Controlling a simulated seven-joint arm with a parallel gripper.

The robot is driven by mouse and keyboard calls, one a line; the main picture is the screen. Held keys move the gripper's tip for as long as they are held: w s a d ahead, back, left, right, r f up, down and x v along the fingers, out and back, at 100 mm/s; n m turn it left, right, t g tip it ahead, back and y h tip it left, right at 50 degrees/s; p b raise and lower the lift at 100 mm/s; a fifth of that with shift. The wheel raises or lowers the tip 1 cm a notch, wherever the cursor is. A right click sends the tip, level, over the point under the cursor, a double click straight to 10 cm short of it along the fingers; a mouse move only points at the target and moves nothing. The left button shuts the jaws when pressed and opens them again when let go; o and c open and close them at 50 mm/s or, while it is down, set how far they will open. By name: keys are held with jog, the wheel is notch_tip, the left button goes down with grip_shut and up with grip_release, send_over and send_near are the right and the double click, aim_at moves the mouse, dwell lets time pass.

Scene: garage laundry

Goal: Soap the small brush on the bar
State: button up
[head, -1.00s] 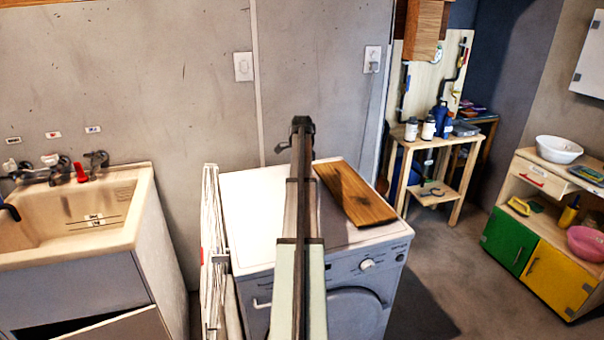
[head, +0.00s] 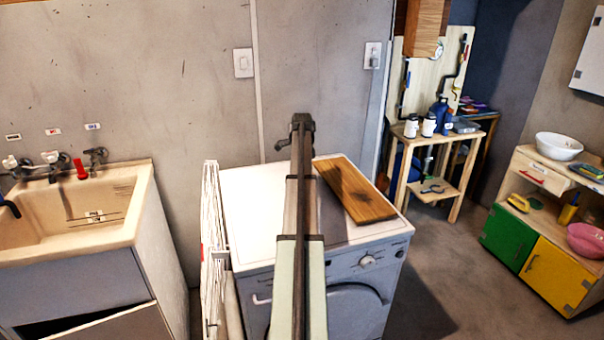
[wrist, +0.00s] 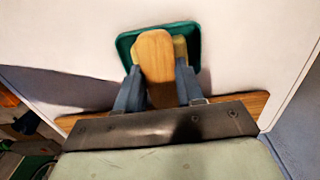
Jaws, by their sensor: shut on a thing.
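In the wrist view, my gripper (wrist: 158,72) is shut on the small brush, with a finger on each side of it. The small brush (wrist: 154,52) shows as a rounded wooden back; its bristles are hidden beneath. A pale yellow-green soap bar (wrist: 181,50) shows at the sides of the brush, in a green dish (wrist: 126,43) on the white washer top. The brush overlaps the bar in this view; I cannot tell whether they touch. In the head view, my arm hides the gripper, brush, bar and dish.
A wooden board (head: 354,192) lies on the right of the washer top (head: 245,200). A folded white rack (head: 212,250) stands against the washer's left side. A sink (head: 75,215) is at the left. Shelves with bottles and a white bowl (head: 559,146) are at the right.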

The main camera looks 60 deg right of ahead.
jog(key=shift+f, duration=0.4)
dwell(0.8)
jog(key=shift+r, duration=3.55)
jog(key=shift+a, duration=0.1)
